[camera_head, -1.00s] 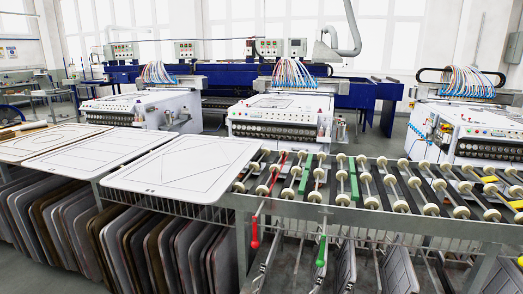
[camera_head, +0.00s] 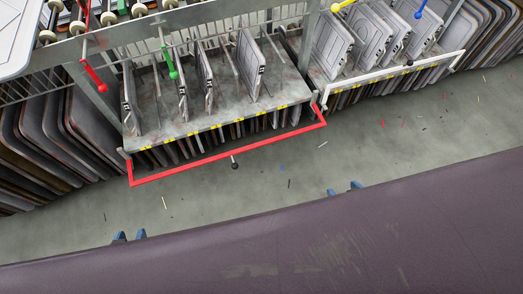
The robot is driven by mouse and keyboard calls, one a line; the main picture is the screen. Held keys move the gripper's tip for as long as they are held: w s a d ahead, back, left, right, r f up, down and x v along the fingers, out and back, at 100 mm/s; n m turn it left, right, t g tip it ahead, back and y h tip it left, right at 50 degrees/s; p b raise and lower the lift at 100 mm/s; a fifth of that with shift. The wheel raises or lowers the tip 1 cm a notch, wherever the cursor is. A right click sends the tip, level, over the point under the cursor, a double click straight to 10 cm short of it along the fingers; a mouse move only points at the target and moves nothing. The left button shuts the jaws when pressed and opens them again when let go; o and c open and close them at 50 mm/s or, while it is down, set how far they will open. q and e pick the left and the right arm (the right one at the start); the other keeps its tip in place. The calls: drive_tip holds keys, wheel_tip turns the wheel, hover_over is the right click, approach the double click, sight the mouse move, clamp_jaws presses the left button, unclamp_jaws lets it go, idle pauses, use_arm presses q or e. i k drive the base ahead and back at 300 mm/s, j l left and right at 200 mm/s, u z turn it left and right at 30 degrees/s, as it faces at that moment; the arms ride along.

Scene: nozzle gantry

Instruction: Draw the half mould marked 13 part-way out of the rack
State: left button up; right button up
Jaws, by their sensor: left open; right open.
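Several grey half moulds stand upright in the rack shelf (camera_head: 228,115): one at the left end (camera_head: 130,104), a narrow pair (camera_head: 182,98) and (camera_head: 206,80), and a broader one (camera_head: 249,66). More stand in the right-hand bay, such as this half mould (camera_head: 331,45). Small dark marks show on their front edges, too small to read, so I cannot tell which is 13. My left gripper (camera_head: 130,235) and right gripper (camera_head: 343,189) show only as blue fingertips low in the view, spread apart and empty, away from the rack over the floor.
A red bar (camera_head: 225,157) runs around the front of the left bay, a white bar (camera_head: 400,72) before the right bay. Red (camera_head: 96,76) and green (camera_head: 171,64) handles hang above. Larger plates (camera_head: 35,140) stand left. The floor between is clear except for small scraps.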

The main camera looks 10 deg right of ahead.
sight(127, 106)
drive_tip(key=i+l+u, duration=0.3)
drive_tip(key=l+u, duration=0.3)
drive_tip(key=i+l+u, duration=0.3)
drive_tip(key=l+u, duration=0.35)
drive_tip(key=i+z, duration=0.25)
